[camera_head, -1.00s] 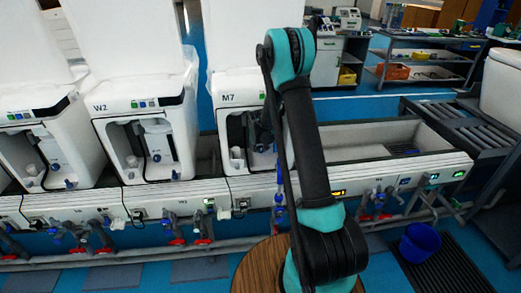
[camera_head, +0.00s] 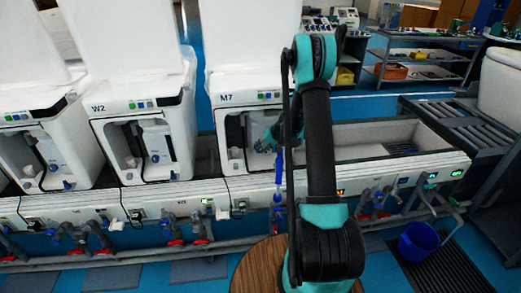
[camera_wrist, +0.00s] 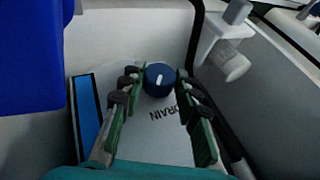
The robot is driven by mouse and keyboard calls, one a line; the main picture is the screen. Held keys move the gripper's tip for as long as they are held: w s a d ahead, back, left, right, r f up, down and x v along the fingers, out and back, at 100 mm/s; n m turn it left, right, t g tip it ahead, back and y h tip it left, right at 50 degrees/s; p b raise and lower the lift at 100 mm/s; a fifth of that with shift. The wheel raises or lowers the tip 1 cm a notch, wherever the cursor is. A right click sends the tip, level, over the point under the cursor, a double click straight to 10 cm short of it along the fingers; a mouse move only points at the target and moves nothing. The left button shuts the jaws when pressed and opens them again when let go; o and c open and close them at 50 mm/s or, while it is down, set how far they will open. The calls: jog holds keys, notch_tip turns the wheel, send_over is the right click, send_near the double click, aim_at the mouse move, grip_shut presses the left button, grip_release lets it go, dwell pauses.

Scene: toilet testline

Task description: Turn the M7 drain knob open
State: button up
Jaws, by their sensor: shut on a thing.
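The M7 unit (camera_head: 248,97) is a white toilet test station in the middle of the head view. In the wrist view, the dark blue round drain knob (camera_wrist: 158,84) sits on a pale panel (camera_wrist: 150,140) with an upside-down "DRAIN" label. A white mark on the knob runs nearly upright in the picture. My gripper (camera_wrist: 157,77) has its dark-padded fingertips on either side of the knob and is shut on it. In the head view my gripper (camera_head: 267,143) is inside the M7 recess and hides the knob there.
In the wrist view, a white fitting (camera_wrist: 228,58) and a black hose stand right of the knob, and a large blue part (camera_wrist: 32,60) is at upper left. The W2 unit (camera_head: 140,110) is left of M7. An open trough (camera_head: 385,140) lies to the right.

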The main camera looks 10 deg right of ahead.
dwell(0.4)
jog(key=o, duration=1.2)
jog(key=shift+c, duration=0.2)
jog(key=v, duration=1.2)
jog(key=shift+d+f, duration=0.1)
jog(key=shift+d, duration=0.05)
